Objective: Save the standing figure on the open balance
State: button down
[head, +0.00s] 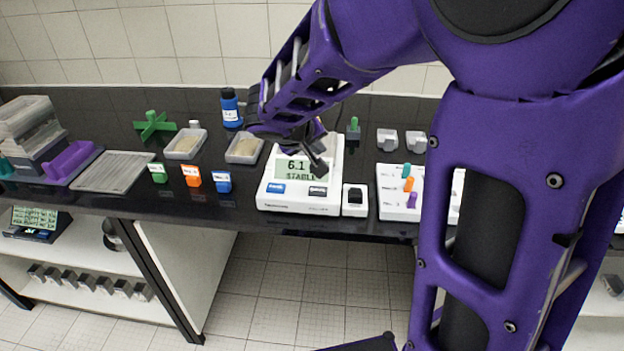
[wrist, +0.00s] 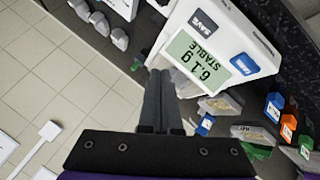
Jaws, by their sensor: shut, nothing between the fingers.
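The white open balance (head: 290,201) stands on the black bench in the head view. Its green display (head: 291,167) reads 6.1 with STABLE below; part is hidden behind my gripper. A blue key (head: 276,181) is at its front left and a dark key (head: 318,190) at its front right. In the wrist view, the display (wrist: 200,62), blue key (wrist: 240,63) and dark key (wrist: 204,23), apparently marked SAVE, appear turned round. My gripper (head: 321,170) is shut and empty, over the display's right side, just behind the dark key. Its fingertips (wrist: 159,72) look apart from the keys.
A small white unit with a black top (head: 355,198) stands right of the balance. Farther right is a white rack (head: 392,207) with coloured pegs. Blue (head: 223,182), orange (head: 191,176) and green (head: 157,173) blocks and sample trays (head: 244,158) stand left.

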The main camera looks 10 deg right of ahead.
jog(key=b, duration=0.4)
send_over(317, 193)
notch_tip(317, 193, down, 7)
jog(key=shift+f, duration=0.15)
jog(key=shift+f+b, duration=0.65)
jog(key=shift+b, duration=0.35)
jog(key=shift+f+b, duration=0.15)
jog(key=shift+b, duration=0.15)
dwell(0.8)
jog(key=shift+f+b, duration=0.3)
jog(key=shift+b, duration=0.2)
jog(key=shift+f+b, duration=0.45)
jog(key=shift+b, duration=0.25)
dwell(0.6)
jog(key=shift+r, duration=0.15)
jog(key=shift+r+p, duration=0.4)
jog(key=shift+r, duration=0.4)
jog(key=shift+r+p, duration=1.5)
jog(key=shift+r, duration=0.95)
